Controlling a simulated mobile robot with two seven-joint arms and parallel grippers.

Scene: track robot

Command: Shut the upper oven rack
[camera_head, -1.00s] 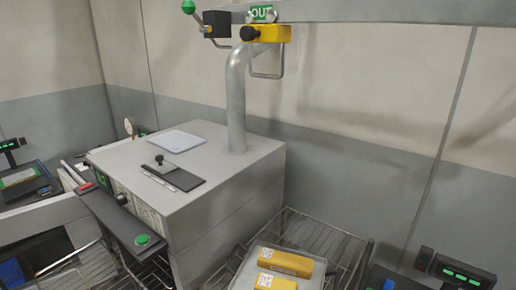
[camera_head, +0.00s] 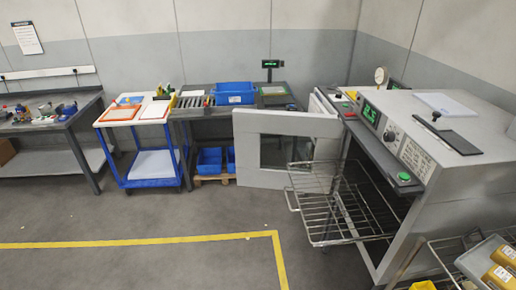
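The grey oven (camera_head: 458,192) stands at the right of the head view, its front facing left. Its door (camera_head: 258,175) is swung wide open and has a glass window. A wire rack (camera_head: 340,206) sticks out of the oven's opening toward the left, its front bar (camera_head: 292,200) hanging over open floor. Another wire level seems to lie just under it, but I cannot tell clearly how many racks there are or which is pulled out. Neither of my grippers shows in this view.
A white and blue cart (camera_head: 150,165) and a workbench (camera_head: 50,120) stand at the left. A dark table with a blue bin (camera_head: 235,92) stands behind the door. The floor (camera_head: 150,265) before the oven is clear, with a yellow line (camera_head: 130,243).

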